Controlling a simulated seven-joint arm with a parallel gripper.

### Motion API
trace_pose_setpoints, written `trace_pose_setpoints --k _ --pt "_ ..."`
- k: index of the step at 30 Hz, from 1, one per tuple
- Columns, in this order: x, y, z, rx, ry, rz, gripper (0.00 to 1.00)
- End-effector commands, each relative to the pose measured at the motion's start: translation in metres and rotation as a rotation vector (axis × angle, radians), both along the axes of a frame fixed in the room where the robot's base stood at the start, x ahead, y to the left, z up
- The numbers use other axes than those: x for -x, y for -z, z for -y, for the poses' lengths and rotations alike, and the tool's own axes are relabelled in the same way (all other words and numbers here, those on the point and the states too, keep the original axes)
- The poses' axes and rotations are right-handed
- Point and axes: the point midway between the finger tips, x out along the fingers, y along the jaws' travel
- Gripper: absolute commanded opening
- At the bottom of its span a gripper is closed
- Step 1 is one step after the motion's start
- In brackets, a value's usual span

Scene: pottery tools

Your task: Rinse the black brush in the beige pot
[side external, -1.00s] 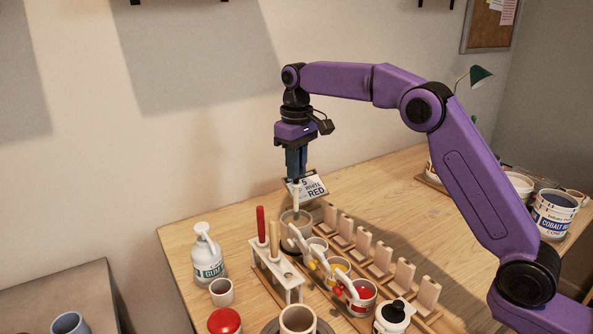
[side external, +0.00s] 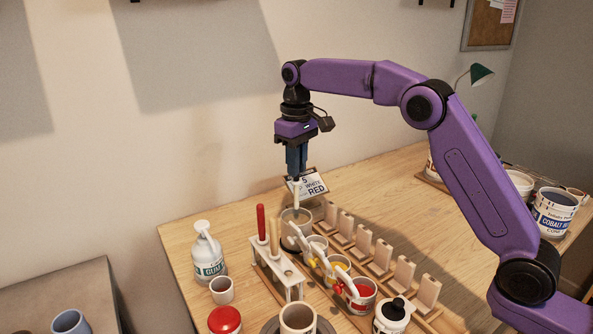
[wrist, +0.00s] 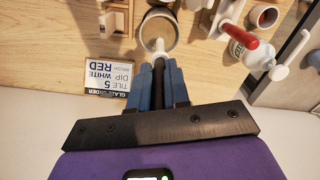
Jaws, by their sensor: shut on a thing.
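My gripper (side external: 296,172) points straight down and is shut on a slim brush (side external: 296,194). The brush looks pale below the fingers in the side view, and dark between the blue fingers in the wrist view (wrist: 158,70). It hangs upright over a beige-grey pot (side external: 287,230) at the far end of the pot row. The pot's round mouth also shows in the wrist view (wrist: 143,35), just beyond the fingertips. The brush's lower end is at the pot's mouth. I cannot tell how deep it reaches or whether it touches the wall.
A rack (side external: 294,278) holds upright brushes with red (side external: 261,224) and tan (side external: 274,238) handles. Several glaze pots and wooden stands line up beside it. A label card (side external: 312,187) stands behind the pot. A white pump bottle (side external: 208,258) stands at left. The table behind is mostly clear.

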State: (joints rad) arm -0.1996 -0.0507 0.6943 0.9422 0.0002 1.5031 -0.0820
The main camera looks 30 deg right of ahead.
Motion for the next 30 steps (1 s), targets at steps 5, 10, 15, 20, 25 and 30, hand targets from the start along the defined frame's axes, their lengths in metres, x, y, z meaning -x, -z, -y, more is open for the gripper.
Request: trace_pose_setpoints --k 5,10,15,20,25,30 --pt "0.017 -0.013 -0.01 -0.001 0.005 0.003 0.0" --pt "0.054 -0.035 -0.028 -0.001 0.021 0.004 0.0" --pt "0.092 -0.041 -0.065 -0.001 0.014 0.002 0.0" --pt "0.123 -0.042 -0.094 -0.001 0.004 0.002 0.0" --pt "0.144 -0.042 -0.11 0.0 0.001 0.001 0.0" --pt "0.15 -0.039 -0.115 0.0 0.0 0.001 0.0"
